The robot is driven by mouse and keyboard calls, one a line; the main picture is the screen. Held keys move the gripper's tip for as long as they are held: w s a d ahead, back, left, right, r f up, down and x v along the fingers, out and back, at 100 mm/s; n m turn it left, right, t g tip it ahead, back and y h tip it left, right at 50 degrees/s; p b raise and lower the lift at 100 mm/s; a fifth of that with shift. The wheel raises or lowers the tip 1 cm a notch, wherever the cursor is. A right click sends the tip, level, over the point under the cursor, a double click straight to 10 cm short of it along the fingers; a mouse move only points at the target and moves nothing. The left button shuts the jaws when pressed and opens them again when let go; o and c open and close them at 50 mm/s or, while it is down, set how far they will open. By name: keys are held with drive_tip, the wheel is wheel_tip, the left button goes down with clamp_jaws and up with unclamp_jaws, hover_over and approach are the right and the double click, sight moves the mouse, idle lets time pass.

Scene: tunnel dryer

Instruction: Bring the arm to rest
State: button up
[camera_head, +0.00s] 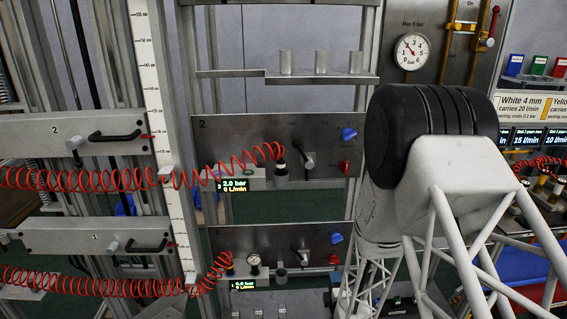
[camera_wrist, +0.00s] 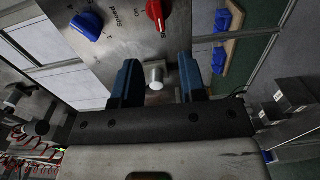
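My gripper (camera_wrist: 160,77) shows in the wrist view as two blue fingers set well apart, open. A short round metal knob (camera_wrist: 155,76) lies between the fingers in the picture, with gaps on both sides; I cannot tell how deep it sits. Beyond it is a steel panel (camera_wrist: 122,40) with a blue knob (camera_wrist: 86,26) near a "Speed" label and a red knob (camera_wrist: 157,12). In the head view my arm (camera_head: 450,165) rises at the right, bent at a black-banded joint; the gripper is hidden there.
Upper (camera_head: 225,140) and lower steel panels (camera_head: 225,240) carry knobs and displays. Red coiled hoses (camera_head: 90,180) cross at the left. A shelf (camera_head: 350,79) with 3 small cylinders, a dial gauge (camera_head: 411,51) and a sign (camera_head: 530,104) stand behind. Blue parts (camera_wrist: 221,60) show right in the wrist view.

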drive_tip(key=s+r+m+g, duration=0.2)
drive_tip(key=r+m+g, duration=0.2)
drive_tip(key=r, duration=0.6)
drive_tip(key=s+r+m+g, duration=0.25)
drive_tip(key=r+m, duration=0.25)
drive_tip(key=r, duration=0.6)
drive_tip(key=s+a+r+m+g, duration=0.1)
drive_tip(key=s+r+m+g, duration=0.3)
drive_tip(key=s, duration=1)
drive_tip(key=s+a+r+m+g, duration=0.1)
drive_tip(key=s+r+m+g, duration=0.3)
drive_tip(key=s+r, duration=0.7)
drive_tip(key=s+m, duration=0.1)
drive_tip(key=s, duration=0.1)
drive_tip(key=shift+s+a+g, duration=0.15)
drive_tip(key=shift+s+g, duration=0.2)
drive_tip(key=shift+s, duration=0.05)
